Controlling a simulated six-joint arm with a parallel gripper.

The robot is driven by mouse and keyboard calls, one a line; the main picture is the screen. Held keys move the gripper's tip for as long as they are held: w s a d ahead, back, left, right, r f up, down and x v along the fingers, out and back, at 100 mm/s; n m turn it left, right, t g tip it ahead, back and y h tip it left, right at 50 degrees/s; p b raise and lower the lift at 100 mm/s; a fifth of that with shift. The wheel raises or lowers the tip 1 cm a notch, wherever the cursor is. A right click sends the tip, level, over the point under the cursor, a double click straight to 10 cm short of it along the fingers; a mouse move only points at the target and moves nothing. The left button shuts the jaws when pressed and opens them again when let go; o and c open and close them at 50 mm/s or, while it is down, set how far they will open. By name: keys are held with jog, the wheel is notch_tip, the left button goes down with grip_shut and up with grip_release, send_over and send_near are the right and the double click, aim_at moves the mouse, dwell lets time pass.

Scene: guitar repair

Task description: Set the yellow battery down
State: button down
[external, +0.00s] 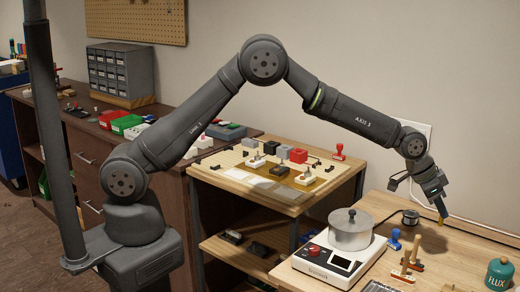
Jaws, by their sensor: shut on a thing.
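My gripper (437,194) is at the right, pointing down above the light wooden bench (460,252). The battery is held upright or nearly so. Much of it is hidden between the fingers. It seems to be above the bench top, but its exact height cannot be told from this view.
A metal pot (350,232) stands on a white device (327,262) left of my gripper. The bench right of my gripper looks clear.

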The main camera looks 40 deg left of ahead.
jog(key=w+a+f, duration=0.1)
jog(key=w+f, duration=0.1)
jog(key=w, duration=0.1)
jog(key=w+f, duration=0.2)
jog(key=w, duration=0.1)
jog(key=w+a+f, duration=0.1)
jog(key=w+f, duration=0.1)
jog(key=w, duration=0.1)
jog(key=shift+w+a, duration=0.2)
jog(key=shift+a, duration=0.15)
jog(key=shift+f, duration=1.85)
jog(key=shift+f, duration=0.2)
jog(key=c, duration=1.5)
grip_release()
jog(key=shift+o, duration=0.2)
